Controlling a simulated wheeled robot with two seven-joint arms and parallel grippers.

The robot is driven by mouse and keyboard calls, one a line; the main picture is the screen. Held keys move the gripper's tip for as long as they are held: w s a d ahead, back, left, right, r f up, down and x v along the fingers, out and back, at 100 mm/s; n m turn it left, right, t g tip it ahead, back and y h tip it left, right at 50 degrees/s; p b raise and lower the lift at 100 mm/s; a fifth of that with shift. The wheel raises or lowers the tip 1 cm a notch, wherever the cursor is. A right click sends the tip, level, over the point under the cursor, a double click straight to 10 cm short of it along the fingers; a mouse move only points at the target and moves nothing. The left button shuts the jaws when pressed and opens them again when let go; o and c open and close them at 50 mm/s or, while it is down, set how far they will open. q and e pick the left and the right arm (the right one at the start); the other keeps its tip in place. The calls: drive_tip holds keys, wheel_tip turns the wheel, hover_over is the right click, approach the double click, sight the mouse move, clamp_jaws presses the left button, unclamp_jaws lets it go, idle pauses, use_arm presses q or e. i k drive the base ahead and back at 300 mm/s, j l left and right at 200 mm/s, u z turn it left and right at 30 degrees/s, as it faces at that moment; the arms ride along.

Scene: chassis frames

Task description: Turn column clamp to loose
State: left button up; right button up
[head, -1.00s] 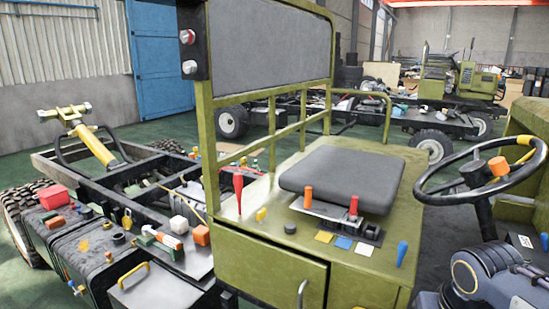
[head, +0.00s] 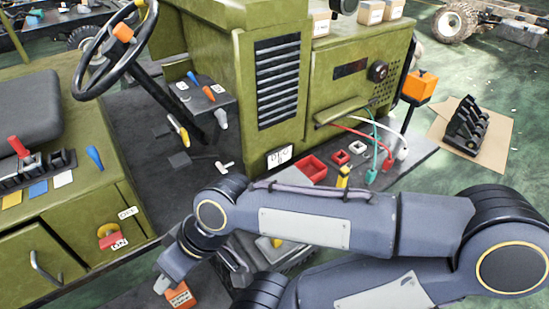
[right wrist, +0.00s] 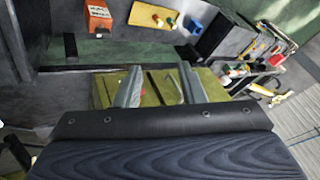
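The steering wheel (head: 112,50) with an orange knob is at the upper left of the head view. Its dark column (head: 170,98) slants down to the dark floor. A yellow-handled lever (head: 178,130) is beside the column; I cannot tell whether it is the column clamp, and no loose marking is readable. My right gripper (head: 161,285) is low in the head view, well below the column and partly hidden by my wrist. In the right wrist view its fingers (right wrist: 160,86) are apart, with nothing held between them. My left gripper is not in view.
A panel (head: 200,95) with coloured levers stands right of the column. A white T-handle (head: 225,167) rises from the floor. The olive seat box (head: 85,210) is at left. Red trays (head: 312,170) and cables lie on the ledge at right. An orange block (head: 180,296) is near my gripper.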

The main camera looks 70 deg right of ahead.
sight(183, 132)
drive_tip(key=z, duration=2.45)
